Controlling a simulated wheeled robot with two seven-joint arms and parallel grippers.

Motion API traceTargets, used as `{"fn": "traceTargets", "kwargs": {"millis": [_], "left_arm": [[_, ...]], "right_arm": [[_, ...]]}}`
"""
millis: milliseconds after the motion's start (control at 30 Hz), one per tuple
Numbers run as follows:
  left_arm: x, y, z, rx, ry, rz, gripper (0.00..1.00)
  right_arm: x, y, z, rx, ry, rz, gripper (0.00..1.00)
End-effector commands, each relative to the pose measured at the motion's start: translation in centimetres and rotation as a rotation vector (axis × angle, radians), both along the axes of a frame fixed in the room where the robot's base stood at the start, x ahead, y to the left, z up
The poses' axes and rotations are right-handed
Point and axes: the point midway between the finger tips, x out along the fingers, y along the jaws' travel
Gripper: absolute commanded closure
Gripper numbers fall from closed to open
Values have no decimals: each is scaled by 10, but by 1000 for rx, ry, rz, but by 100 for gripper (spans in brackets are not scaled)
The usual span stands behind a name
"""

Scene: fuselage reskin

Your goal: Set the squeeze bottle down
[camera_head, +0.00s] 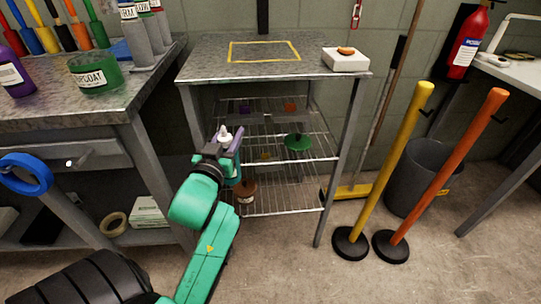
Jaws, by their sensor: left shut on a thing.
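The squeeze bottle (225,135) shows mainly as a white nozzle cap standing up between the fingers of my left gripper (227,148). The left gripper is shut on it, and its purple-grey fingers and wrist hide most of the bottle's body. The gripper is in front of the left side of the metal cart (205,71), lower in the picture than the cart's top. A yellow square outline (264,43) marks a bare patch of that top. My right gripper is out of view.
A white block (345,60) with a brown item sits at the cart top's right. Wire shelves (275,200) below hold a green item (298,142) and a brown item (245,191). A workbench (60,117) stands left. Yellow (390,165) and orange (448,165) posts stand right.

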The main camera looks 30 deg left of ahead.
Motion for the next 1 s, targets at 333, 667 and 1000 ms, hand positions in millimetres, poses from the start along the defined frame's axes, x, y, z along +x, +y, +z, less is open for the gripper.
{"fn": "traceTargets", "kwargs": {"millis": [333,667,1000], "left_arm": [[52,39,2,4,-2,58,100],[146,81,0,1,2,58,100],[159,85,-37,-1,4,55,100]], "right_arm": [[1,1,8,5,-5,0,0],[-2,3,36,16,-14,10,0],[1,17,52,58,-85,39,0]]}}
